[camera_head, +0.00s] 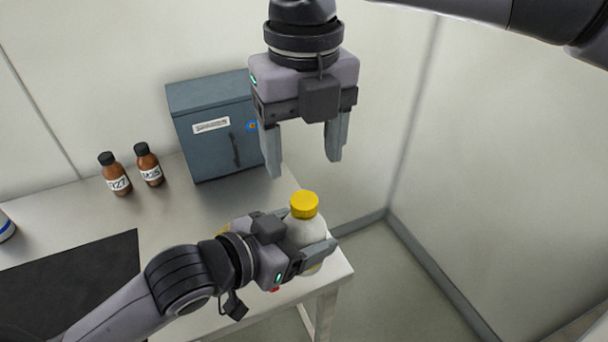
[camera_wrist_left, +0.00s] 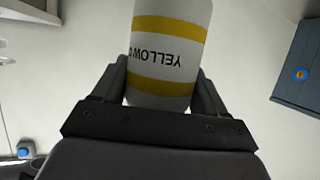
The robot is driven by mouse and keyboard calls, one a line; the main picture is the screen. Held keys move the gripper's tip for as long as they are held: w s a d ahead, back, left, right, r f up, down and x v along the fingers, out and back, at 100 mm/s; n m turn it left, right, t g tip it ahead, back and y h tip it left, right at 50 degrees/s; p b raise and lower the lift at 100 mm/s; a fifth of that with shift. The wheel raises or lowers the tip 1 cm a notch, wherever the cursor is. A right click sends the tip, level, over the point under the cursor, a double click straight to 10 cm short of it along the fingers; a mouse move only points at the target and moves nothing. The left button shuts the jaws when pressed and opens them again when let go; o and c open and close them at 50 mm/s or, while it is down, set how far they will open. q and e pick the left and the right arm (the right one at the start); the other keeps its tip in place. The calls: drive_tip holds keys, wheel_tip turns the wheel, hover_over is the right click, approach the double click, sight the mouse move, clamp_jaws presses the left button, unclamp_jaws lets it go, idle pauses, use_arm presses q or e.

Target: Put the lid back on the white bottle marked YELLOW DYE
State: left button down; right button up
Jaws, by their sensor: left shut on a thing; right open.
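The white bottle (camera_head: 305,233) stands about upright between the fingers of my left gripper (camera_head: 304,236), which is shut on its body. In the left wrist view the bottle (camera_wrist_left: 168,60) shows yellow bands and the word YELLOW, upside down; the rest of the label is cut off. The yellow lid (camera_head: 304,204) sits on the bottle's top; I cannot tell how tightly. My right gripper (camera_head: 304,163) is open and empty, pointing down, with its fingertips just above the lid and apart from it.
A steel bench (camera_head: 190,213) lies below, its right end near the bottle. On it are a blue-grey cabinet (camera_head: 213,152), two brown bottles (camera_head: 117,177) (camera_head: 149,167) and a dark mat (camera_head: 75,268). Floor is clear at right.

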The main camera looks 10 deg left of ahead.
use_arm(q)
drive_tip(key=shift+r, duration=0.1)
use_arm(e)
drive_tip(key=shift+d+r, duration=0.1)
drive_tip(key=shift+r, duration=2.25)
